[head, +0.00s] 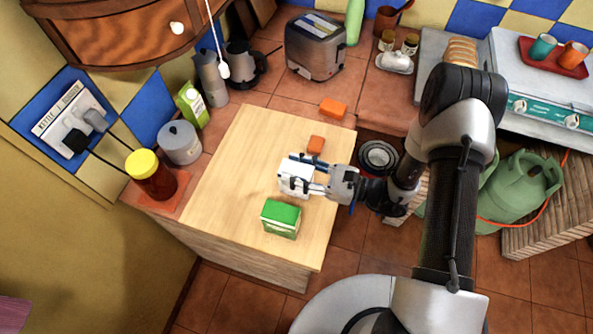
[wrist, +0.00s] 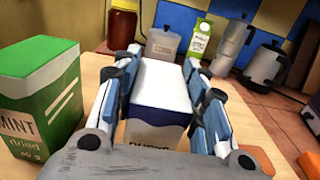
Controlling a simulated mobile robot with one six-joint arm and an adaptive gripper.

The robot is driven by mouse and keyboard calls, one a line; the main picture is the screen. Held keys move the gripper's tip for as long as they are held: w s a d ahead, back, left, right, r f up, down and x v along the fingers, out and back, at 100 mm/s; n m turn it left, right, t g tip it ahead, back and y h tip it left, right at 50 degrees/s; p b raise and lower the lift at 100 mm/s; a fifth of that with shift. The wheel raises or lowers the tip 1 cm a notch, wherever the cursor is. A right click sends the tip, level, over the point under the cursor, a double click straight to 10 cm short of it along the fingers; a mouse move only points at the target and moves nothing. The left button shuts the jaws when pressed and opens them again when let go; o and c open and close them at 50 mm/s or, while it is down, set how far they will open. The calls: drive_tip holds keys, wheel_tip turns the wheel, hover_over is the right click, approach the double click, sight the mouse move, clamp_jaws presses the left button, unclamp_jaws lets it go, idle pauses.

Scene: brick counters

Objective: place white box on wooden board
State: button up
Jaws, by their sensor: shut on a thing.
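The white box (head: 296,177) is between the fingers of my gripper (head: 305,176), over the wooden board (head: 235,150). In the wrist view the white box (wrist: 158,100) has a dark blue band and lettering near its lower part. The fingers of my gripper (wrist: 160,98) lie along both its sides, shut on it. It looks upright. I cannot tell whether its base touches the board, as its lower edge is partly hidden by my gripper.
A green mint box (head: 281,218) stands on the board, close to the white box. A red-brown jar (head: 152,178), grey canister (head: 180,143) and milk carton (head: 192,105) line the left. The board's left part is clear.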

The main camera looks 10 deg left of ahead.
drive_tip(key=shift+f, duration=0.15)
drive_tip(key=o, duration=1.1)
drive_tip(key=shift+r, duration=0.2)
drive_tip(key=d, duration=0.8)
drive_tip(key=s+d+p, duration=0.1)
drive_tip(key=d, duration=0.3)
